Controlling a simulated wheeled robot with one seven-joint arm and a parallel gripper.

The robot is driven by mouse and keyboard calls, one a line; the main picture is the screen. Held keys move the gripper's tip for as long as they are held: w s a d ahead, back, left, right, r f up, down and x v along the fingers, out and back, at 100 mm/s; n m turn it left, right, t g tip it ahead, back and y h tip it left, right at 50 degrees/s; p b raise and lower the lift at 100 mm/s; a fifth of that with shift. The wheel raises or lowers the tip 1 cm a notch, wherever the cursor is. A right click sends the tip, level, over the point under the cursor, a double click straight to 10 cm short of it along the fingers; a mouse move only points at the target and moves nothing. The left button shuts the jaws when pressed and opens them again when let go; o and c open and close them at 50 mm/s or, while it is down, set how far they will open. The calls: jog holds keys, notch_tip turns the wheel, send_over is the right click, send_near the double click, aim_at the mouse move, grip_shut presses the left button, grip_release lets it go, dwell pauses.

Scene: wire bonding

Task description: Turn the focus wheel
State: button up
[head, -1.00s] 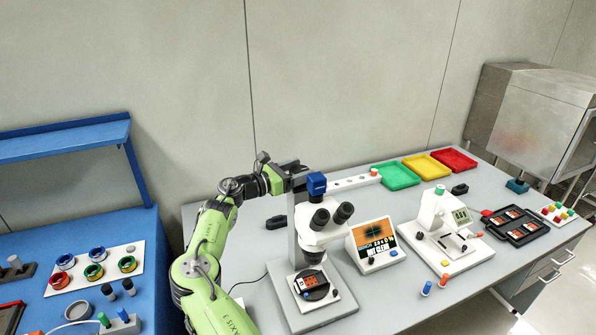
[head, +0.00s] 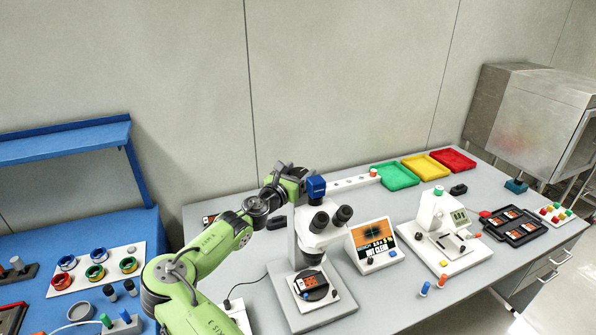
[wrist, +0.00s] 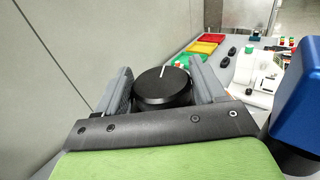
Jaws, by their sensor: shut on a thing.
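The focus wheel (wrist: 163,88) is a black round knob with a white mark near the top of its face, in the wrist view. My gripper (wrist: 161,72) has its two grey fingers on either side of the wheel, shut on it. In the head view my gripper (head: 297,174) is at the left side of the blue block (head: 316,187) on top of the microscope post, and it hides the wheel there. The microscope (head: 323,225) is white with two black eyepieces. The blue block also shows at the right of the wrist view (wrist: 300,95).
A small screen unit (head: 372,245) and a white bench device (head: 440,225) stand right of the microscope. Green, yellow and red trays (head: 396,175) lie behind. A blue bench (head: 100,235) is at the left. The wall is close behind my arm.

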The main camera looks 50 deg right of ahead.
aim_at(298, 173)
jog(key=shift+n+t, duration=0.4)
jog(key=shift+t, duration=0.2)
jog(key=o, duration=1)
jog(key=shift+c, duration=0.2)
notch_tip(298, 173, up, 10)
jog(key=shift+p, duration=0.5)
